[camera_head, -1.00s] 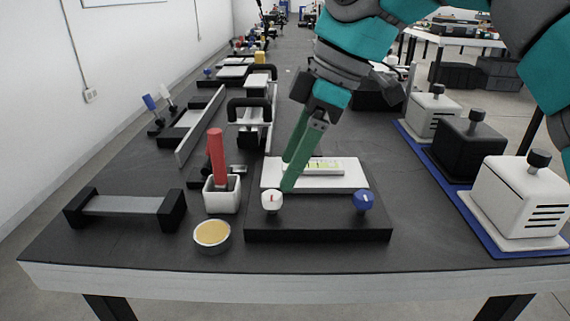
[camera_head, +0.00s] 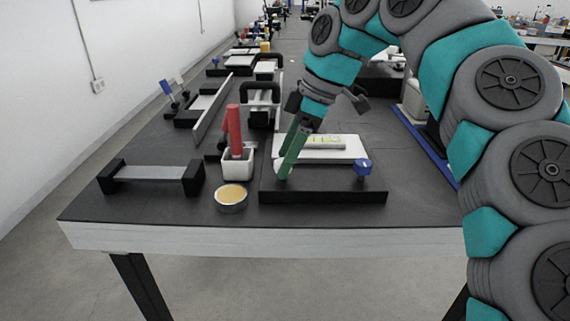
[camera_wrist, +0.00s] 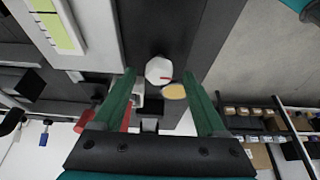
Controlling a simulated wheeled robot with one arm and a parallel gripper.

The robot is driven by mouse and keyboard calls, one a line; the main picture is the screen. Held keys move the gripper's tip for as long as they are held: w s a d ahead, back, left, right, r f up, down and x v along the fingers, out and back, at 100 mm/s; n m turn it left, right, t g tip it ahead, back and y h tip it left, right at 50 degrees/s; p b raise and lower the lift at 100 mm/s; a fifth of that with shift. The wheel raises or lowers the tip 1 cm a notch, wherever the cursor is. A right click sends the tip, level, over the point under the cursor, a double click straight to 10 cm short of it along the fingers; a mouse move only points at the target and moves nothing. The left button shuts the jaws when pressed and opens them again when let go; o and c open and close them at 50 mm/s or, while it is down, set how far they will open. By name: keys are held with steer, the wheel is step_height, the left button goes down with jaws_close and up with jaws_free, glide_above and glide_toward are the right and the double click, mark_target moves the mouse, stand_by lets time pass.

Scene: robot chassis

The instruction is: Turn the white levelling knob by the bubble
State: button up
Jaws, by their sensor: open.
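The white knob (camera_wrist: 158,70) with a red mark shows in the wrist view between the tips of my two green fingers (camera_wrist: 160,76). The fingers stand apart, one on each side of it; contact cannot be told. In the head view my gripper (camera_head: 284,172) is at the front left of the black levelling base (camera_head: 325,197) and hides the white knob. The yellow-green bubble vial (camera_head: 322,142) lies on the white plate (camera_head: 347,153) behind; it also shows in the wrist view (camera_wrist: 58,32). The bubble itself is too small to read.
A blue knob (camera_head: 362,167) is at the base's right. Left of the base are a round tin with yellow content (camera_head: 231,197), a white cup (camera_head: 238,167) with a red handle (camera_head: 234,130), and a black-ended bar stand (camera_head: 150,174). The table's front edge is close.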

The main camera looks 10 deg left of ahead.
steer(key=shift+a+f, duration=0.1)
steer(key=shift+f, duration=0.1)
jaws_close()
stand_by(0.6)
